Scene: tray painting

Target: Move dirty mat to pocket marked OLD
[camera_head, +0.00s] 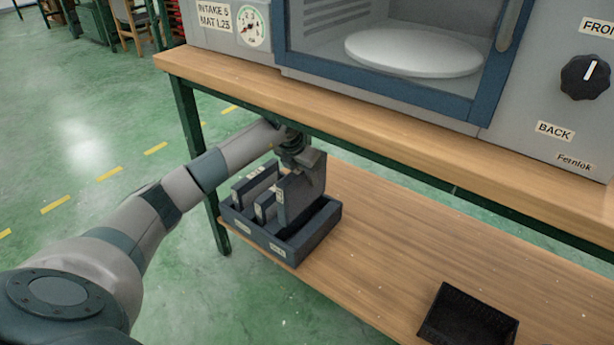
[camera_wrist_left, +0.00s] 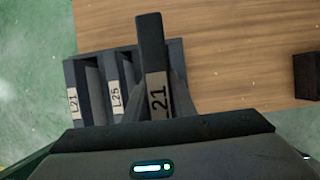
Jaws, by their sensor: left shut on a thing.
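My left gripper (camera_head: 304,158) is shut on the top of a dark grey mat (camera_head: 301,196). In the left wrist view this held mat (camera_wrist_left: 151,45) is upright and its label ends in 21. It stands higher than the other mats, at the right side of a dark rack (camera_head: 318,232) on the lower shelf. I cannot tell whether its lower edge is inside a pocket. Two more mats stand in the rack: one labelled L21 (camera_wrist_left: 82,90) at the left, one labelled L25 (camera_wrist_left: 116,85) in the middle. Labels on the rack front are too small to read. My right gripper is not in view.
A spray cabinet with a round white turntable (camera_head: 413,53) stands on the wooden bench (camera_head: 400,108) above. Its label (camera_head: 214,15) reads INTAKE 5 MAT L25. A black crate (camera_head: 468,318) sits at the front right of the lower shelf (camera_head: 375,235); the shelf between is clear.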

